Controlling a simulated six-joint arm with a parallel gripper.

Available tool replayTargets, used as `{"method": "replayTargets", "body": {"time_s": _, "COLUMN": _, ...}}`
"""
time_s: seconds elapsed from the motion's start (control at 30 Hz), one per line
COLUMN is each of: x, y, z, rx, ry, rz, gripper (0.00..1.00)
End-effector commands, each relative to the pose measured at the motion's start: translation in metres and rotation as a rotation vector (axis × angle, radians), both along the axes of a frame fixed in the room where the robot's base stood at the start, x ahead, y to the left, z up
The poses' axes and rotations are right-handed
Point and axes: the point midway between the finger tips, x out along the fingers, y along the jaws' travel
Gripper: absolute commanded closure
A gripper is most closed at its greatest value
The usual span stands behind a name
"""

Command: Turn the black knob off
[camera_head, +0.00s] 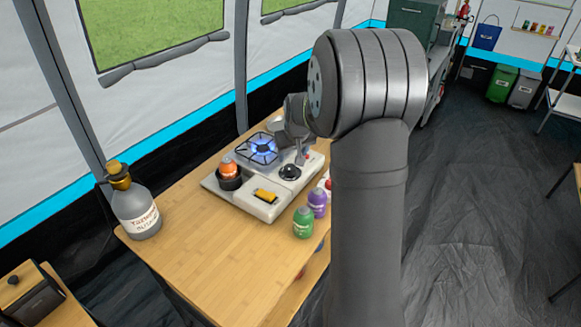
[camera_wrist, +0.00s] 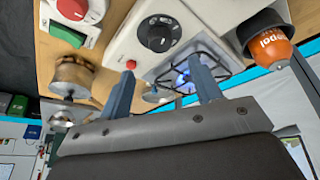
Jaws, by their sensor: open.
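The black knob (camera_head: 290,172) is a round dial on the white stove panel (camera_head: 240,204), in front of the gas burner. In the wrist view the black knob (camera_wrist: 158,33) sits on the white panel beyond my fingertips, with a small red button (camera_wrist: 130,64) near it. A blue flame (camera_head: 262,150) burns in the burner; it also shows in the wrist view (camera_wrist: 185,82). My gripper (camera_wrist: 162,66) is open, its two fingers apart and nothing between them. The fingers appear clear of the knob. In the head view my arm partly hides the gripper.
An orange container (camera_head: 229,166) stands in a black cup left of the burner. A yellow switch (camera_head: 265,195) is on the panel's front. Green (camera_head: 303,223) and purple (camera_head: 317,203) bottles stand right of the stove. A grey jug (camera_head: 137,210) stands at the table's left edge.

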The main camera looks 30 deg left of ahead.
Motion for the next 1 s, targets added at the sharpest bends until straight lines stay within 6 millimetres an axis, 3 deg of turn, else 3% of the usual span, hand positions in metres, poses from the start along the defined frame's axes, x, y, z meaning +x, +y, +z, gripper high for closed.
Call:
{"method": "replayTargets", "body": {"time_s": 0.2, "x": 0.011, "y": 0.012, "z": -0.041, "rx": -0.002, "ry": 0.003, "rz": 0.000, "gripper": 0.42}}
{"method": "replayTargets", "body": {"time_s": 0.43, "x": 0.021, "y": 0.022, "z": -0.074, "rx": -0.001, "ry": 0.002, "rz": -0.001, "gripper": 0.42}}
{"method": "replayTargets", "body": {"time_s": 0.63, "x": 0.025, "y": 0.026, "z": -0.087, "rx": -0.001, "ry": 0.001, "rz": -0.001, "gripper": 0.42}}
{"method": "replayTargets", "body": {"time_s": 0.97, "x": 0.026, "y": 0.027, "z": -0.089, "rx": 0.000, "ry": 0.000, "rz": -0.001, "gripper": 0.42}}
{"method": "replayTargets", "body": {"time_s": 1.0, "x": 0.026, "y": 0.027, "z": -0.089, "rx": 0.000, "ry": 0.000, "rz": -0.001, "gripper": 0.49}}
